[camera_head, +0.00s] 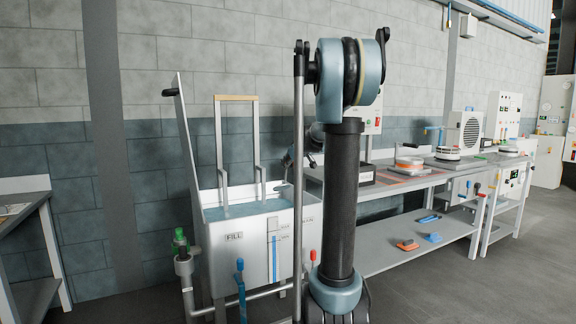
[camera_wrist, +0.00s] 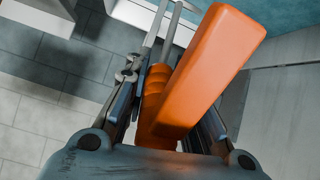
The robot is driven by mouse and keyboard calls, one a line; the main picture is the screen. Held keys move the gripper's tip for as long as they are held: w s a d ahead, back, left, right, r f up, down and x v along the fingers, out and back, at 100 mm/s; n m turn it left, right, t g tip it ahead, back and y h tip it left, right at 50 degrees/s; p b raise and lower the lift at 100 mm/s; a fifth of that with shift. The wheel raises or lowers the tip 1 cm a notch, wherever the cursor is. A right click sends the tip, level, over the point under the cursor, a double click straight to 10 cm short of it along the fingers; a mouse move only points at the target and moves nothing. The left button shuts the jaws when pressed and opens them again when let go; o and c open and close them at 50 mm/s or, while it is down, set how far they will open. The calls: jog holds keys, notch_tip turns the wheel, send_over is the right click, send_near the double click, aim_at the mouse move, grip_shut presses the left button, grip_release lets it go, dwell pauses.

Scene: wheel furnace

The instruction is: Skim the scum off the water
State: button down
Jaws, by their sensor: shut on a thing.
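The white tank (camera_head: 248,250) marked FILL stands left of my arm in the head view. Blue-grey water (camera_head: 245,209) shows in its open top; I cannot make out scum on it. A tall metal frame with a tan top bar (camera_head: 235,98) rises from the tank. In the wrist view, my gripper (camera_wrist: 163,95) is shut on an orange handle (camera_wrist: 215,60), which lies between the fingers and hides much of the view. Teal water (camera_wrist: 290,22) shows at upper right there. In the head view, my arm mostly hides the gripper, near the tank's right side.
A green-topped valve (camera_head: 180,240) and pipes stand at the tank's front left. A workbench (camera_head: 420,175) with equipment runs along the right, with orange and blue items on its lower shelf. A dark-topped table (camera_head: 25,210) is at far left. Open floor lies at right.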

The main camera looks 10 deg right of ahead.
notch_tip(320, 180, down, 18)
jog(key=shift+r, duration=0.25)
dwell(1.4)
jog(key=shift+d, duration=0.1)
dwell(0.8)
jog(key=shift+r, duration=8.3)
jog(key=shift+s, duration=0.1)
